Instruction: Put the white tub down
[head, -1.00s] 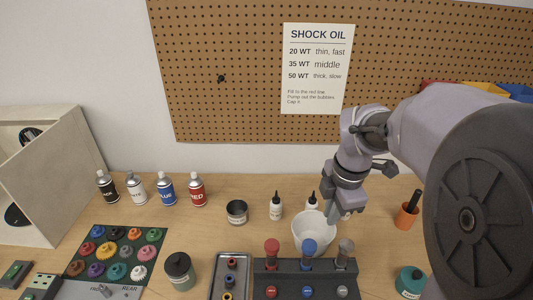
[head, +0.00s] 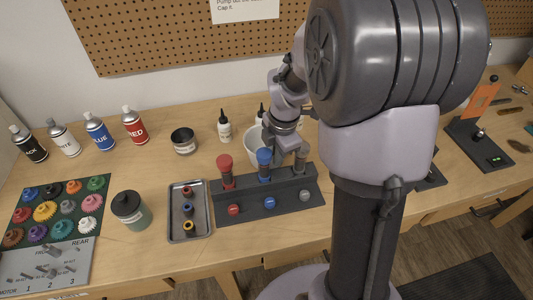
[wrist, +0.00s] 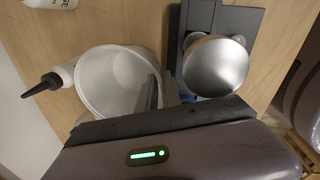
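The white tub (head: 254,151) is behind the shock stand in the head view, its lower part hidden by the stand. In the wrist view the tub (wrist: 108,75) shows its open mouth and looks empty. My gripper (wrist: 159,88) is at the tub's right rim, with one finger inside the wall and one outside, and appears shut on it. In the head view my gripper (head: 279,150) is partly hidden behind the shocks. I cannot tell whether the tub's base touches the table.
The shock stand (head: 270,206) with red, blue and grey shocks is close in front of the tub. A dropper bottle (head: 224,127) and a dark tin (head: 184,140) stand to its left. A metal tray (head: 188,226) and a green-grey jar (head: 130,210) are nearer.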

